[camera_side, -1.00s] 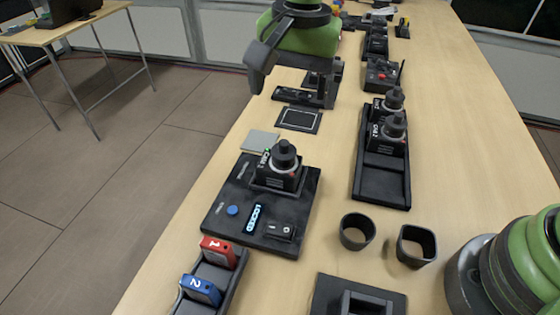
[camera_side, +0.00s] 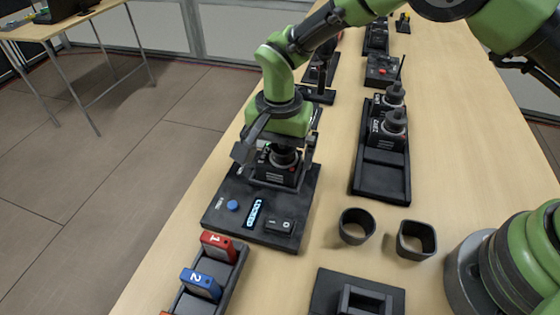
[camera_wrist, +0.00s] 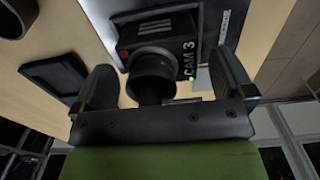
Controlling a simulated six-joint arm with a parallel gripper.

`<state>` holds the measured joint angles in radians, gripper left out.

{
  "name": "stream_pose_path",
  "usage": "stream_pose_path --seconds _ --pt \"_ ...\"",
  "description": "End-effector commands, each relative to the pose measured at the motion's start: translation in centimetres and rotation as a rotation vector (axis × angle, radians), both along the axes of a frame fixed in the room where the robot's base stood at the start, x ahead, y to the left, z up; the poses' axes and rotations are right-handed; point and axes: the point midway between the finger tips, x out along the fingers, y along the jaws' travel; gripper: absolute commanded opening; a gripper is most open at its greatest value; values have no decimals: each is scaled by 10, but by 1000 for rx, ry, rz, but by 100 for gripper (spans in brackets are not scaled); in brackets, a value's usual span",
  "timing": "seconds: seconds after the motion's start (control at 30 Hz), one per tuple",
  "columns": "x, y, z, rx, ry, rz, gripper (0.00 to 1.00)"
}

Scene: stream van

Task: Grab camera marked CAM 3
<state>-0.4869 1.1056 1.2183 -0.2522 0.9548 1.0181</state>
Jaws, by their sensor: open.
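The camera marked CAM 3 (camera_side: 277,168) is a small black box with a round lens, seated on a black dock (camera_side: 225,212) whose display reads LOCKED. In the wrist view the camera (camera_wrist: 190,40) shows its "CAM 3" label and a small green light, with its lens pointing toward my gripper. My gripper (camera_side: 272,150) is right at the camera in the side view. In the wrist view my gripper (camera_wrist: 165,85) is open, with a finger on each side of the lens. I cannot tell whether the fingers touch the camera.
Two other cameras (camera_side: 388,128) stand in a black tray (camera_side: 382,180) to the right. Two dark cups (camera_side: 356,226) stand in front of that tray. A rack with red (camera_side: 217,246) and blue (camera_side: 201,284) numbered blocks lies at the near left.

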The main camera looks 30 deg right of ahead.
Motion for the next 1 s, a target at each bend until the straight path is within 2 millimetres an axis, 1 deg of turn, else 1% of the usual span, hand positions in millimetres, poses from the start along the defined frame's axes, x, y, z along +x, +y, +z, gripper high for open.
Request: stream_pose_path --seconds 0.07,0.23,0.27,0.3,0.47,0.5,0.57,0.6,0.63,0.67,0.87,0.97,1.0 --pt "0 0 -3 1 -1 0 100" --pt "0 0 -3 1 -1 0 100" --pt "0 0 -3 1 -1 0 98" --pt "0 0 -3 1 -1 0 88" --pt "0 0 -3 1 -1 0 52" --pt "0 0 -3 1 -1 0 43" --pt "0 0 -3 1 -1 0 29" --pt "0 0 -3 1 -1 0 20" --pt "1 0 -2 2 -4 0 16" --pt "1 0 -2 2 -4 0 7" --pt "1 0 0 2 -4 0 7" --pt "1 1 9 4 -6 0 7" --pt "1 1 15 4 -7 -1 7"
